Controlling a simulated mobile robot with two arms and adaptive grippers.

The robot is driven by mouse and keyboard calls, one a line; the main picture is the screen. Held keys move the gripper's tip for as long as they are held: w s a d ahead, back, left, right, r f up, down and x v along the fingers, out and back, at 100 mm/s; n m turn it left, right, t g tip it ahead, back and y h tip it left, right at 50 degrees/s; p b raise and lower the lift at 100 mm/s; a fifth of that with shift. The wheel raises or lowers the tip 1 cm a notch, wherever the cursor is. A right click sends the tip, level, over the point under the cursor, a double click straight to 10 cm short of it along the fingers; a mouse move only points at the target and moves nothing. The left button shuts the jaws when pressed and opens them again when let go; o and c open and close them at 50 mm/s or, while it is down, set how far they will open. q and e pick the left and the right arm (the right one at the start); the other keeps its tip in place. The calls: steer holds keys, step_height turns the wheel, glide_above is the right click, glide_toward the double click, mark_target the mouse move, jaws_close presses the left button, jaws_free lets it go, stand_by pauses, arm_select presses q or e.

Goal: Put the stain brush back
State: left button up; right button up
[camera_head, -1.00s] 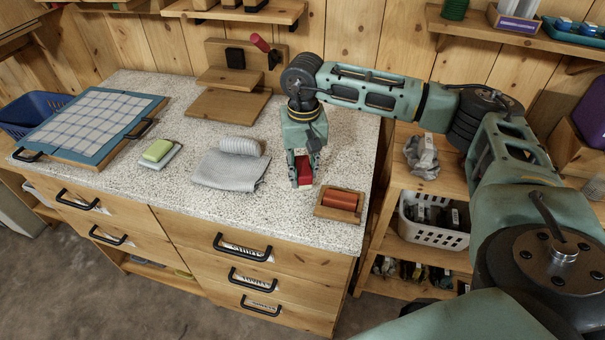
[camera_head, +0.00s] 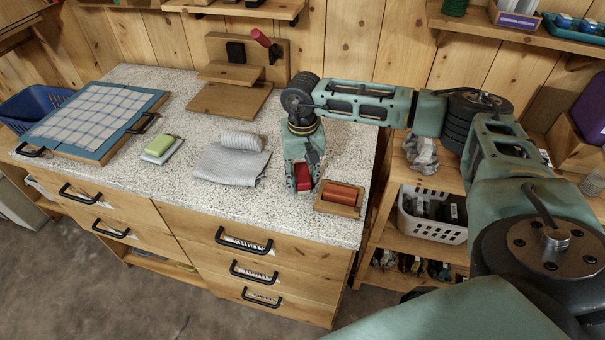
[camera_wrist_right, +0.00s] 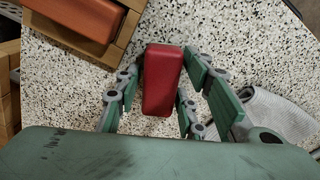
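A small red block (camera_head: 303,177), which may be the stain brush, is between the fingers of my right gripper (camera_head: 302,184), near the counter's front edge. In the right wrist view the red block (camera_wrist_right: 163,80) stands between the inward-leaning fingers of the gripper (camera_wrist_right: 160,72), which look closed on it. Contact on the left side is hard to see. Whether it clears the counter is unclear. A wooden tray (camera_head: 335,210) with an orange-red block (camera_head: 343,195) lies just right of it. My left gripper is not in view.
A grey cloth (camera_head: 230,168) with a rolled part lies left of the gripper. Further left are a green sponge (camera_head: 159,145) and a framed checked cloth (camera_head: 90,115). A wooden stand (camera_head: 230,98) with a red-handled tool (camera_head: 263,38) is at the back. Speckled counter (camera_head: 205,125) lies bare between.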

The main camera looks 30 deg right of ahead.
mark_target(302, 173)
steer(key=shift+o, duration=0.7)
steer(key=shift+r, duration=0.15)
step_height(302, 173, up, 12)
steer(key=b, duration=0.3)
